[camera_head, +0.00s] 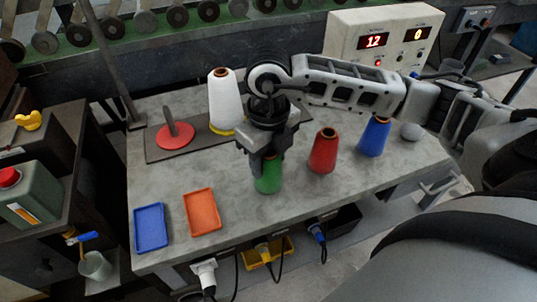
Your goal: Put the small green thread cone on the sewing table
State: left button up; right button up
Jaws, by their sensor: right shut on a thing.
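The small green thread cone (268,182) is in the middle of the view, over the front part of the grey sewing table (165,188). My right gripper (263,165) points down from above and is shut on the cone. The gripper hides the cone's upper part. I cannot tell whether the cone's base touches the table top. My left gripper is not in view.
A red cone (324,152) and a blue cone (374,137) stand right of the gripper. A large white cone (226,103) and a red disc with a peg (175,137) stand behind left. Blue (150,228) and orange (202,212) trays lie front left. A control box (385,40) stands behind.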

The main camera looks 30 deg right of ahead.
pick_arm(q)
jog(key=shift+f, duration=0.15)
pick_arm(e)
jog(key=shift+f, duration=0.1)
jog(key=shift+f+b, duration=0.2)
jog(key=shift+b, duration=0.1)
jog(key=o, duration=1.1)
jog(key=shift+r, duration=0.15)
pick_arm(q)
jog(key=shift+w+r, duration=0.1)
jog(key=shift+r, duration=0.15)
pick_arm(e)
jog(key=shift+r+p, duration=0.15)
jog(key=shift+p, duration=0.15)
notch_tip(320, 180, up, 12)
